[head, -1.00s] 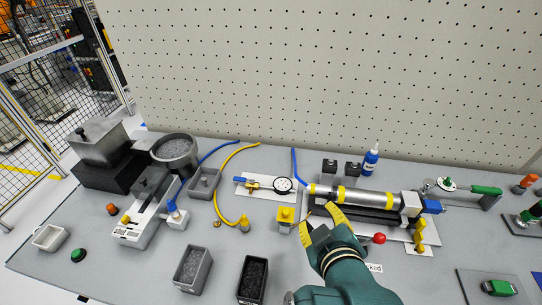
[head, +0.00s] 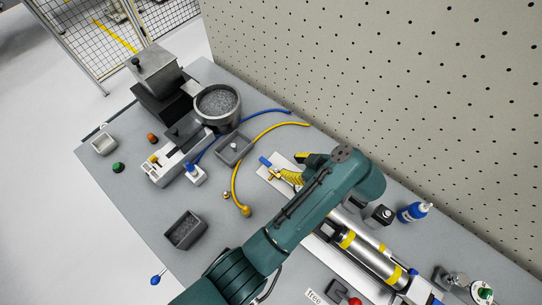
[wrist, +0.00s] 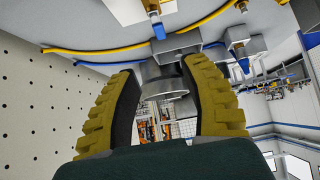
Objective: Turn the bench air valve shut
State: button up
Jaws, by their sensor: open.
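The bench air valve is a brass body (head: 274,175) with a blue lever (head: 265,162) on a white plate (head: 263,172). The brass body (wrist: 152,8) and the blue lever (wrist: 158,32) also show at the top edge of the wrist view, beyond my fingertips. My gripper (head: 296,168) has ribbed yellow fingers. It is open and empty, just right of the valve in the head view. In the wrist view my gripper (wrist: 163,70) shows a wide gap between its fingers. The dial gauge beside the valve is hidden behind my arm.
A yellow hose (head: 236,180) and a grey tray (head: 234,148) lie left of the valve. A round feeder bowl (head: 218,102) stands farther back. A steel cylinder (head: 365,250) with yellow bands lies right of my arm. A pegboard wall (head: 400,90) rises behind the bench.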

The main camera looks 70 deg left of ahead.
aim_at(266, 161)
jog(key=x, duration=1.4)
jog(key=shift+f+b, duration=0.1)
jog(key=shift+b, duration=0.3)
grip_shut()
